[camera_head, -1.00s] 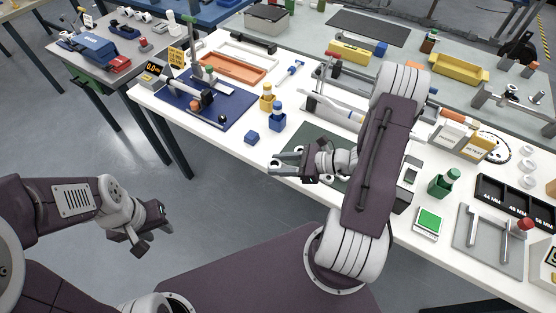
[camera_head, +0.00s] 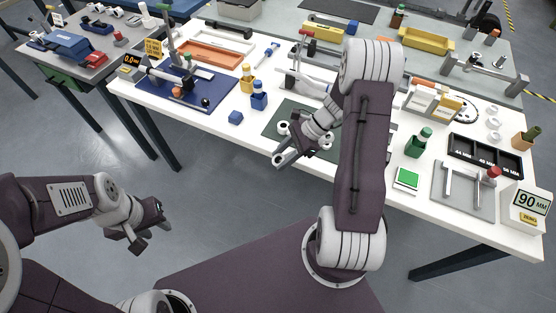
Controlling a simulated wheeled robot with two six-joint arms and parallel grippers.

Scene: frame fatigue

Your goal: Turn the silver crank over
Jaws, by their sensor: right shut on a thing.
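The silver crank (camera_head: 283,128) is at the dark green mat near the table's front edge. Its pale round end shows beside my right gripper. My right gripper (camera_head: 288,150) is shut on the crank and points down and to the left. The wrist and fingers hide much of the crank, so I cannot tell which face is up or whether it touches the mat. My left gripper (camera_head: 153,227) is open and empty, over the floor left of my base, away from the table.
The dark green mat (camera_head: 272,124) lies under the work area. White table between block and mat is clear.

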